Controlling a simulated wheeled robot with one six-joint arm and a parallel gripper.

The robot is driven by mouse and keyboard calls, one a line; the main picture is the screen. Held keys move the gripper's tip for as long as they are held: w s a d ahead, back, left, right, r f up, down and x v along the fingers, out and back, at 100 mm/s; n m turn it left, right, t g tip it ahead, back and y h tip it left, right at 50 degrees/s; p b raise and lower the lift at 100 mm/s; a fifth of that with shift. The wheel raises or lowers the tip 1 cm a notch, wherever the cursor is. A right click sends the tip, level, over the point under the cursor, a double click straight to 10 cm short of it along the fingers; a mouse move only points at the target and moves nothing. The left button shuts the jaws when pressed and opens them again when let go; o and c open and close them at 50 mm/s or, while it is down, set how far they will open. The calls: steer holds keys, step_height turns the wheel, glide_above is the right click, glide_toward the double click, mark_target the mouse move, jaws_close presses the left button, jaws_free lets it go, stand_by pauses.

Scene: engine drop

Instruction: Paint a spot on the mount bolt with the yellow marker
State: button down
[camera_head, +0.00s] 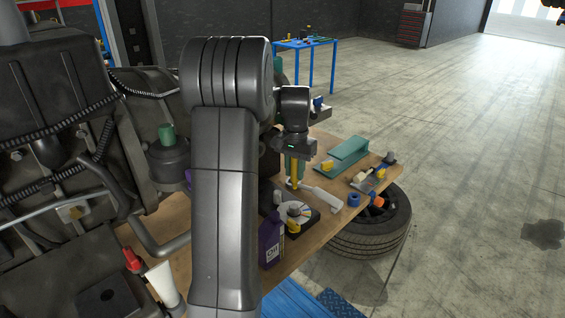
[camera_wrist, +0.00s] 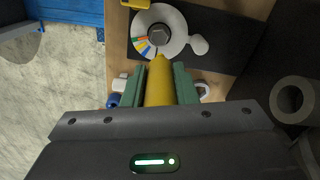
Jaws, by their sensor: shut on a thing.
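My gripper (camera_head: 295,174) is shut on the yellow marker (camera_head: 295,187), which points down over the workbench. In the wrist view the marker (camera_wrist: 159,85) lies between the green finger pads, with its narrow tip toward a grey hex bolt head (camera_wrist: 159,34). The bolt sits at the centre of a pale round dial (camera_wrist: 178,43) with coloured sectors. The tip appears just short of the bolt head in this view; I cannot tell whether they touch. No yellow spot shows clearly on the bolt. In the head view the dial (camera_head: 293,213) is below the marker.
The engine (camera_head: 50,100) crowds the left. A tyre (camera_head: 372,238) lies on the floor by the bench. Open floor is at right.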

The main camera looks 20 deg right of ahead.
mark_target(295, 187)
steer(key=shift+s+f+b, duration=0.15)
steer(key=shift+f+b, duration=0.3)
steer(key=shift+f, duration=0.1)
steer(key=shift+f+b, duration=1.85)
steer(key=shift+f, duration=0.55)
steer(key=shift+f, duration=0.5)
steer(key=shift+s+a+r, duration=0.1)
steer(key=shift+a+r, duration=0.05)
steer(key=shift+w+d, duration=0.35)
steer(key=shift+s+a, duration=0.1)
